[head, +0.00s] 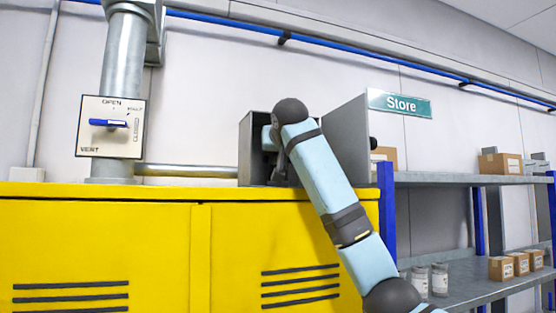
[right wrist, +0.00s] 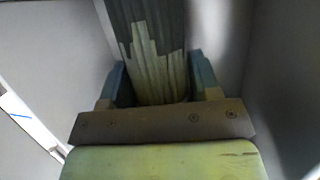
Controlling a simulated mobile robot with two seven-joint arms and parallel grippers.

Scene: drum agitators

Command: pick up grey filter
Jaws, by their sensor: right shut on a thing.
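A pleated filter (right wrist: 155,45), dark grey in its upper part and pale greenish below, stands between grey walls in the right wrist view. My right gripper (right wrist: 161,82) is shut on it, with one blue finger on each side. In the head view, my right arm reaches into an open grey metal housing (head: 250,150) on top of the yellow cabinet. The filter and my right fingertips are hidden there by the arm and the housing. My left gripper is not in view.
The housing's door (head: 348,140) stands open at the right of my arm. The yellow cabinet (head: 100,235) fills the lower left. A valve plate with a blue handle (head: 109,123) is at the left. A shelf (head: 460,180) with boxes and jars stands at the right, under a Store sign (head: 400,104).

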